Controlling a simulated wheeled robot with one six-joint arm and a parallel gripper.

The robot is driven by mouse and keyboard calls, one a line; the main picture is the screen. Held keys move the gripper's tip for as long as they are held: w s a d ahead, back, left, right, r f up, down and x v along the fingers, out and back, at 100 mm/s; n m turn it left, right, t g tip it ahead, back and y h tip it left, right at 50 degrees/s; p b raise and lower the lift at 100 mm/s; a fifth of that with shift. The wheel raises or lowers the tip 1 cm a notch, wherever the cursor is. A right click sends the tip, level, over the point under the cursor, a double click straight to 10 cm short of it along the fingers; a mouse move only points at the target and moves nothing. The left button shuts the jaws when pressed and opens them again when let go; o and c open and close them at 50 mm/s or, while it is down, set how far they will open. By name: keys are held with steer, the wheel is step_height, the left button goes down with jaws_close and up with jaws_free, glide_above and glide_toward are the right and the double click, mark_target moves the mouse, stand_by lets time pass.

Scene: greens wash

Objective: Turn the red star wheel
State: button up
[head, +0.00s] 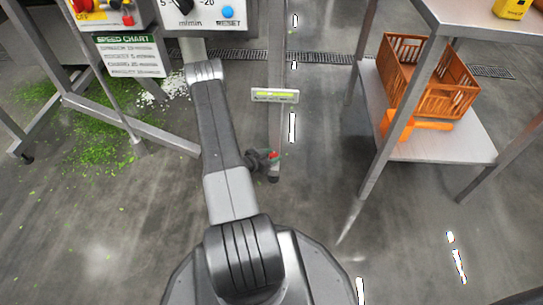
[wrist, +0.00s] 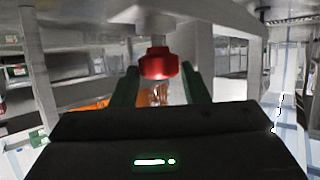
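The red star wheel (wrist: 158,64) shows in the wrist view at upper middle, on a pale stem that rises out of the top. My gripper (wrist: 160,72) has its two green fingers apart, one on each side of the wheel, with a narrow gap on each side. I cannot tell how deep the wheel sits between the fingers. In the head view my gripper (head: 268,158) is beside a grey vertical post, with a small red part of the wheel (head: 274,155) showing at its tip. The rest of the wheel is hidden there.
An orange crate (head: 430,75) stands on the lower shelf of a steel table (head: 470,140) at right. A control panel (head: 215,15) and speed chart (head: 131,55) are at upper left. Green scraps (head: 95,145) litter the floor. Open floor lies at lower right.

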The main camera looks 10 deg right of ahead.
steer(key=shift+a, duration=0.1)
steer(key=p+v, duration=0.4)
steer(key=v, duration=0.9)
steer(key=shift+s+a+r+p, duration=0.15)
steer(key=shift+s+a+p, duration=0.05)
steer(key=shift+a+p, duration=0.1)
